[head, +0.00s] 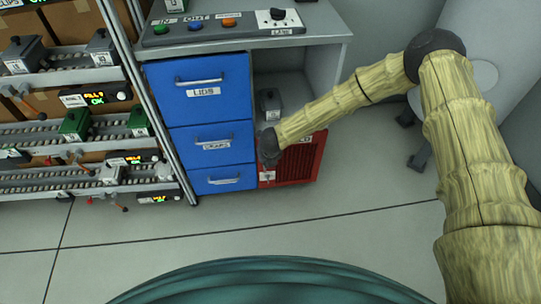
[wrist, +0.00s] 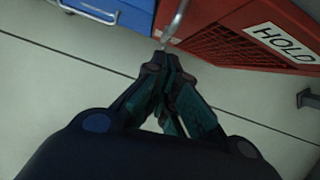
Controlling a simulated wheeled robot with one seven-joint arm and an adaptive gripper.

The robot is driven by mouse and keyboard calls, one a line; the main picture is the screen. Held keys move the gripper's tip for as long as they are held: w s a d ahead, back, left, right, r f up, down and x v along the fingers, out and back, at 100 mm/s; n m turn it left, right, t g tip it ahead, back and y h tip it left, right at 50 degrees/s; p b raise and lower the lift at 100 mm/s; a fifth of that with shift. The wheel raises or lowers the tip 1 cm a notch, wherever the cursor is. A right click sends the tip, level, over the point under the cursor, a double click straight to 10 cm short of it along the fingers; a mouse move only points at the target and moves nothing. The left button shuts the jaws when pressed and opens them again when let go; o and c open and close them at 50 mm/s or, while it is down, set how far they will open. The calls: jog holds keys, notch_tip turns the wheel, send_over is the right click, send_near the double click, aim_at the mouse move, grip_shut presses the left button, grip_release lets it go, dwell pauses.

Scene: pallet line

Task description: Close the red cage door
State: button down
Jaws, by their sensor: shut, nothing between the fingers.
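The red cage door (head: 300,160) is at the bottom right of the workbench cabinet, below an open compartment. It looks about in line with the drawer fronts; I cannot tell if it is fully shut. In the wrist view its dark red mesh (wrist: 225,42) and white HOLD label (wrist: 283,42) show at the top right.
Blue drawers (head: 200,95) stand left of the door, with bar handles. A grey item (head: 270,103) sits in the compartment above. A roller shelf rack (head: 85,125) is further left. The control panel (head: 225,27) is on the bench top. The floor (head: 230,230) in front is clear.

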jog(key=a+v, duration=0.1)
jog(key=v, duration=0.9)
jog(key=shift+d, duration=0.2)
jog(key=s+d+f+n+g, duration=0.1)
jog(key=s+d+f+n, duration=0.35)
jog(key=s+n, duration=0.4)
jog(key=s+d+f+n, duration=0.45)
jog(key=s+n, duration=0.25)
jog(key=s, duration=0.3)
jog(key=s+d+f+n+g, duration=0.1)
jog(key=s+d+f+n, duration=0.4)
jog(key=s+n, duration=0.4)
jog(key=s+d+r+n+g+h, duration=0.15)
jog(key=s+d+r+n, duration=0.25)
jog(key=s+d+n, duration=0.7)
notch_tip(320, 180, up, 12)
jog(key=s+a+m+p, duration=0.1)
jog(key=a+m+p, duration=0.1)
jog(key=p, duration=1)
jog(key=shift+s+g+p, duration=0.35)
jog(key=shift+p, duration=0.05)
jog(key=c, duration=2.2)
grip_release()
jog(key=shift+a+f+m+y, duration=0.15)
jog(key=shift+m+y, duration=0.1)
